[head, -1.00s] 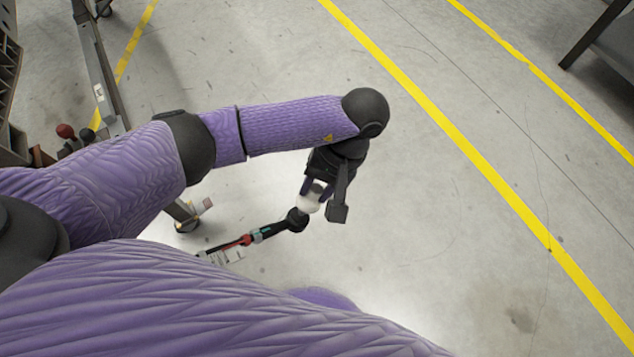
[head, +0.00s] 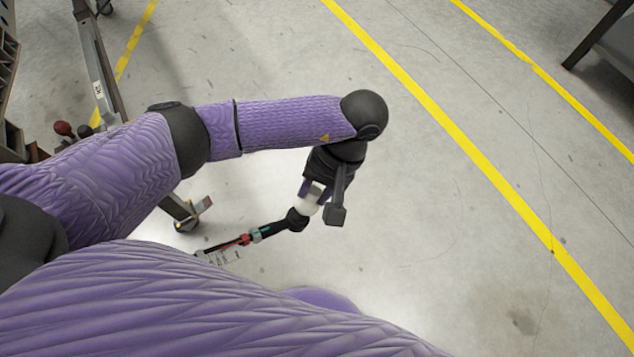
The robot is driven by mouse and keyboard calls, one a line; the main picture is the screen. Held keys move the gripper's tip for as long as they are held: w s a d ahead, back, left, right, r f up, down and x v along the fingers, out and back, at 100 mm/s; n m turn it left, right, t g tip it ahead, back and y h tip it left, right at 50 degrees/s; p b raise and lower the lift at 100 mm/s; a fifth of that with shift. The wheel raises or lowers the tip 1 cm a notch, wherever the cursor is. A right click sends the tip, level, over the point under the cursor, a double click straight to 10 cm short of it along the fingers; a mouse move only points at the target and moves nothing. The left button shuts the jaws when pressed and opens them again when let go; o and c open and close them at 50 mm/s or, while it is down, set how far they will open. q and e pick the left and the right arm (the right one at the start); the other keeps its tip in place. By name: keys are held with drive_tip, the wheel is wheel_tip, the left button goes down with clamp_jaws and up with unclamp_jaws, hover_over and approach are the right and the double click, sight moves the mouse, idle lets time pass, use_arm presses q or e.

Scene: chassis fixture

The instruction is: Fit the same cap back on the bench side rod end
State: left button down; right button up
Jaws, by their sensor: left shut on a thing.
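My left gripper (head: 314,192) points down and is shut on a small white piece, which looks like the cap (head: 306,208). The cap meets the black rounded end of a rod (head: 296,220). The rod runs down and left from there, with teal and red bands and a dark shaft. Cap and rod end look in line and touching, but I cannot tell whether the cap is seated. The fingers partly cover the cap. My right gripper is not in view.
A grey metal frame with a caster foot (head: 187,223) stands left of the rod. Red and black knobs (head: 64,129) and a shelf unit are at the far left. A dark bench (head: 605,35) is at top right. The grey floor with yellow lines is clear on the right.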

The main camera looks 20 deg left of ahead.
use_arm(q)
drive_tip(key=shift+s+a+f, duration=0.15)
drive_tip(key=shift+s+f, duration=0.05)
drive_tip(key=shift+f, duration=0.35)
drive_tip(key=shift+s+a+f+b, duration=0.1)
drive_tip(key=shift+s+f+b, duration=0.05)
drive_tip(key=shift+f+b, duration=0.4)
drive_tip(key=shift+s+a+f, duration=0.15)
drive_tip(key=shift+s+f, duration=0.05)
drive_tip(key=shift+f, duration=0.15)
drive_tip(key=shift+b, duration=0.3)
